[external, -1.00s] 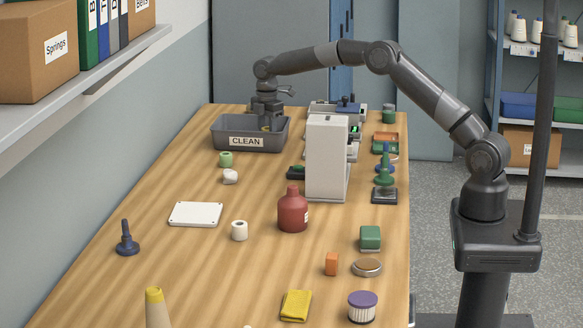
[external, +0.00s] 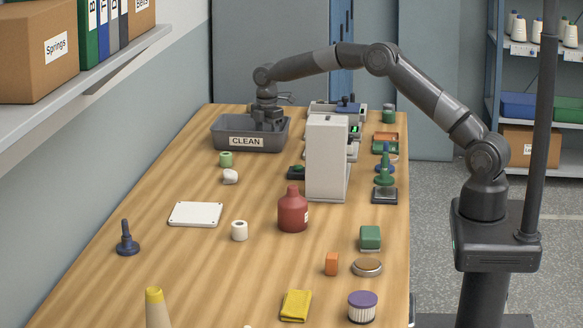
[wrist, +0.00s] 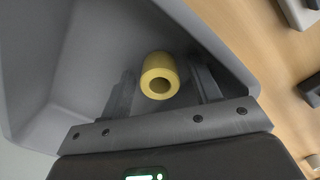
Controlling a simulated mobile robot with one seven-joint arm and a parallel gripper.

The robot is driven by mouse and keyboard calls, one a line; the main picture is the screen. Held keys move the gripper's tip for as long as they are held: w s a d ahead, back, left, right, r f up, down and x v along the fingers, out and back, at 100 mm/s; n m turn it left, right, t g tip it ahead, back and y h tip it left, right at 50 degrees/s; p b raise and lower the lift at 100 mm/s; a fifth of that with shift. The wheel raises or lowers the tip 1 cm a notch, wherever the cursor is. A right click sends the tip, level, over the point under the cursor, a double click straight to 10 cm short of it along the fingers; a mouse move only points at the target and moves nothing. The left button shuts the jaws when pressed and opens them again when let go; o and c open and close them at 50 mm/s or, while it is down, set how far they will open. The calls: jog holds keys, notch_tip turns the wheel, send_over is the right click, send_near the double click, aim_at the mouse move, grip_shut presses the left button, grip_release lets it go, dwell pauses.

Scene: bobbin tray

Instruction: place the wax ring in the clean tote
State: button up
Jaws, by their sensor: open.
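The wax ring, a short yellow cylinder with a hole (wrist: 159,77), is inside the grey clean tote (wrist: 60,60) in the wrist view. The tote (external: 222,138), labelled CLEAN, stands at the far left of the table in the external view. My gripper (external: 270,126) reaches down into it and hides the ring there. In the wrist view my gripper (wrist: 166,88) is open, with one finger on each side of the ring. Gaps show between the ring and the fingers. Whether the ring touches the tote floor is hard to tell.
A green roll (external: 226,159) and a white lump (external: 230,177) lie in front of the tote. A tall light-grey machine (external: 326,160) stands to the right, with a red bottle (external: 293,211) before it. The wall runs along the left.

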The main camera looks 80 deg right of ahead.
notch_tip(320, 180, up, 12)
jog(key=s+a+r+m+t+h, duration=0.1)
jog(key=s+a+r+m+t, duration=0.25)
jog(key=s+a+r, duration=1.45)
jog(key=s+a+f+m, duration=0.2)
jog(key=s+a+f, duration=0.1)
jog(key=s, duration=0.6)
jog(key=s+a+f+m+t, duration=0.1)
jog(key=s+a+f+m, duration=0.1)
jog(key=s, duration=0.7)
jog(key=s+a+f+m+t+y, duration=0.1)
jog(key=s+a+f+m, duration=0.2)
jog(key=s, duration=0.6)
notch_tip(320, 180, down, 2)
jog(key=shift+a+f, duration=0.1)
jog(key=shift+a, duration=0.85)
